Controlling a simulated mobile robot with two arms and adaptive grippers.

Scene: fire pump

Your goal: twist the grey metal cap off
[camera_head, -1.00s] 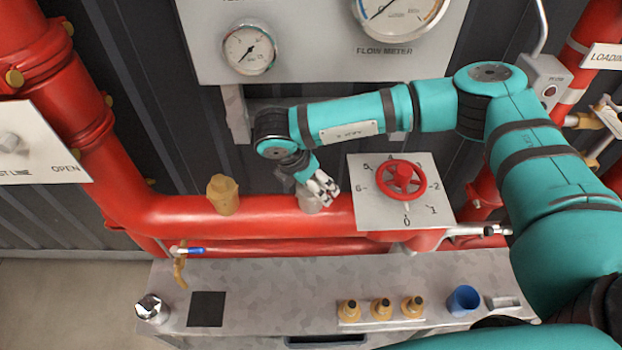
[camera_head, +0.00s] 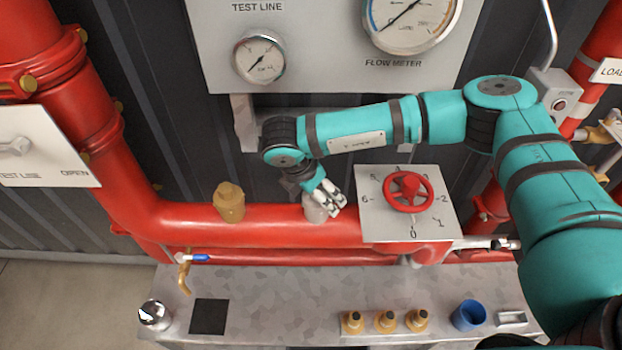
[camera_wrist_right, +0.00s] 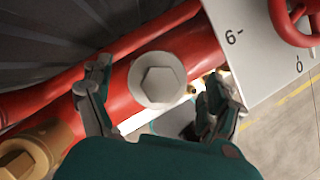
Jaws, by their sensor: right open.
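The grey metal cap (camera_head: 315,208) sits on top of the red horizontal pipe, partly hidden by my right gripper in the head view. In the right wrist view the cap (camera_wrist_right: 158,82) shows a hexagonal head on a round base. My right gripper (camera_head: 332,203) is above the pipe at the cap. In the wrist view its open fingers (camera_wrist_right: 160,90) stand on either side of the cap, apart from it, with nothing held. My left gripper is not in view.
A brass cap (camera_head: 229,202) stands on the same pipe to the left. A numbered plate with a red handwheel (camera_head: 408,192) is close on the right. Below is a grey bench (camera_head: 270,300) with brass fittings (camera_head: 386,321), a blue cup (camera_head: 468,315) and a chrome piece (camera_head: 154,314).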

